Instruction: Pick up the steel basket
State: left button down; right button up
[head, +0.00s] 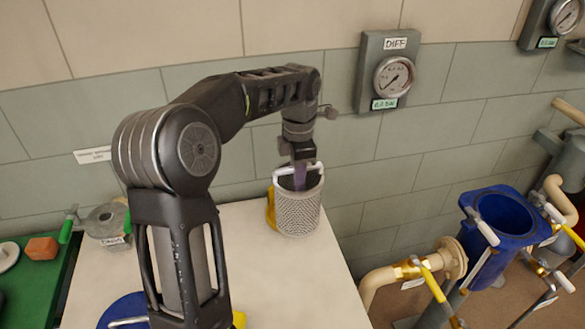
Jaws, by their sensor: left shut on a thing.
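The steel basket (298,213) is a grey perforated cylinder with a pale handle across its top. It is at the back right of the pale table top (265,275); I cannot tell whether its base touches the table. My left gripper (299,180) points down at the basket's top and is shut on the handle. The fingertips are partly hidden by the handle and rim. My right gripper is not in view.
A yellow object (271,208) is beside the basket, partly hidden. A blue open housing (497,222) and pipes with yellow-handled valves stand right of the table. A gauge (393,76) hangs on the wall behind. A green mat (38,285) lies left.

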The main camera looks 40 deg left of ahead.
pick_arm(q)
jog(key=s+d+b, duration=0.2)
jog(key=s+d, duration=0.4)
jog(key=d, duration=0.2)
jog(key=shift+s, duration=0.25)
dwell(0.4)
